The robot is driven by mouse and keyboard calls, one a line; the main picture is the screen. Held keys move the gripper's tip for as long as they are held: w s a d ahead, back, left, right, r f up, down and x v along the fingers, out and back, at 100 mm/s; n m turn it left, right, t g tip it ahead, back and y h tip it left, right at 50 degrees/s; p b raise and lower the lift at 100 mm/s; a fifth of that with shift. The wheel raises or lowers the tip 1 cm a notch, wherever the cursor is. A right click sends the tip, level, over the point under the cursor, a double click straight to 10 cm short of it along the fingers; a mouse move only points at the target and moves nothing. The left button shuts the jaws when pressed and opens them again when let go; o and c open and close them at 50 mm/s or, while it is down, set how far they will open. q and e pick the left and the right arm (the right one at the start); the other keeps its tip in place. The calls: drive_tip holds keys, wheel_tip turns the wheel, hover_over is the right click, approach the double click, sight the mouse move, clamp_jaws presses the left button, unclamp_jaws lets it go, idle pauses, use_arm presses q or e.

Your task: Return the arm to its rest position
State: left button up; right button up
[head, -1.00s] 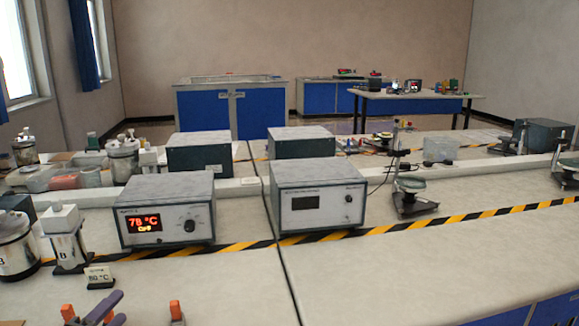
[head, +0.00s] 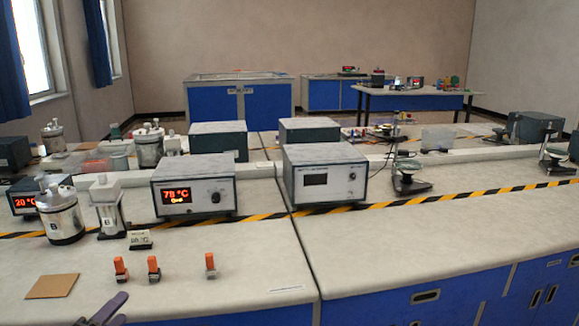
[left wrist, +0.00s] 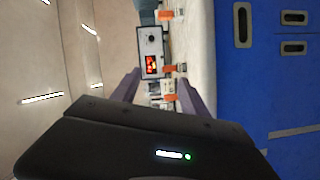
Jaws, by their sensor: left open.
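My left gripper (head: 104,312) shows at the bottom left edge of the head view, with purple fingers. The left wrist view shows its two fingers (left wrist: 160,80) spread apart, with nothing held between them. In the head view it is in front of and below the orange-topped clips (head: 153,268) on the bench, apart from them. Much of the left arm is out of the frame. My right gripper does not show in either view.
The bench (head: 380,235) holds a controller reading 78 °C (head: 195,187), a second box (head: 325,175), a metal vessel (head: 64,218), a white-topped bottle (head: 107,205) and a brown square (head: 52,286). Blue cabinets (head: 470,297) are below. The front right benchtop is clear.

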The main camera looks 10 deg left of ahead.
use_arm(q)
wheel_tip(320, 180, down, 9)
drive_tip(key=a+m+g+y, duration=0.1)
drive_tip(key=m+g+y, duration=0.2)
drive_tip(key=m+g, duration=0.1)
drive_tip(key=s+d+f+m+g+h+p, duration=0.25)
drive_tip(key=d+f+m+g, duration=0.2)
drive_tip(key=d+f, duration=0.85)
drive_tip(key=s+d+f+m+g+h+p, duration=0.2)
drive_tip(key=s+d+f+g, duration=0.2)
drive_tip(key=s+d, duration=0.5)
drive_tip(key=s+d+f+m+g+h+p, duration=0.2)
drive_tip(key=s+d+f+g, duration=0.2)
drive_tip(key=s+d, duration=0.5)
drive_tip(key=d+f, duration=0.2)
drive_tip(key=d, duration=0.5)
drive_tip(key=shift+s+d+f, duration=0.15)
drive_tip(key=shift+s+d, duration=0.05)
drive_tip(key=shift+d, duration=0.05)
